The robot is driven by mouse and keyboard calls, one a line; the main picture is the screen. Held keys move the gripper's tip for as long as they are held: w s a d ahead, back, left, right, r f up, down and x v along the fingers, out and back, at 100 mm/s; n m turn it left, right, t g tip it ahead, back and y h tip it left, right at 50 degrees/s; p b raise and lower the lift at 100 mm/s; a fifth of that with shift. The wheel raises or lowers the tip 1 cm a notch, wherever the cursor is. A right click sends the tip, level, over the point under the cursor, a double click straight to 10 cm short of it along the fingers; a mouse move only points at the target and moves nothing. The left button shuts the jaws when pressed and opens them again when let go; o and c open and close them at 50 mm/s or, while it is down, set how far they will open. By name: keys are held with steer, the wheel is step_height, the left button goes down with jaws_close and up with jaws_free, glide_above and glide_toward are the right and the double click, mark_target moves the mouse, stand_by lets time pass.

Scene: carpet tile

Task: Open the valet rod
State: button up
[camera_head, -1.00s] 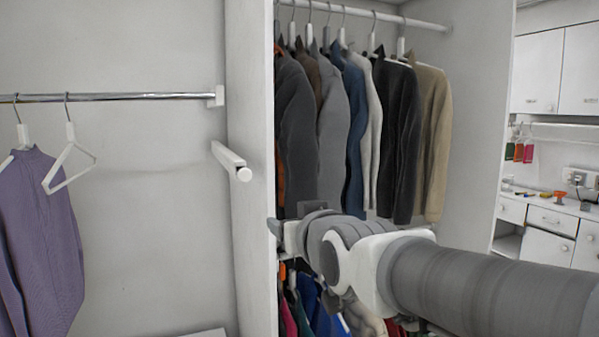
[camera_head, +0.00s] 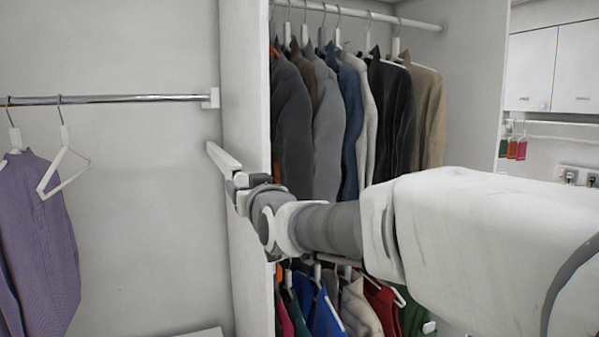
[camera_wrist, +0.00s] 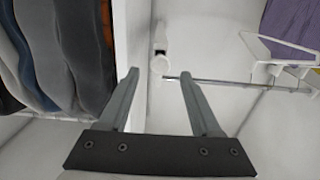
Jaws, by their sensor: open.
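The valet rod (camera_head: 222,156) is a white bar on the edge of the white upright panel, left of the hanging jackets. Its front end is hidden behind my gripper (camera_head: 235,184) in the head view. My gripper is open.
The upright panel (camera_head: 245,80) divides the wardrobe. A chrome rail (camera_head: 120,98) with a purple sweater (camera_head: 40,225) and an empty white hanger (camera_head: 62,165) is at left. Jackets (camera_head: 330,120) hang at right, more clothes below. The space left of the panel is mostly clear.

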mark_target(238, 176)
steer(key=p+x, duration=0.2)
steer(key=x, duration=0.6)
steer(key=shift+w+a, duration=0.15)
steer(key=shift+w, duration=0.1)
jaws_close()
stand_by(1.2)
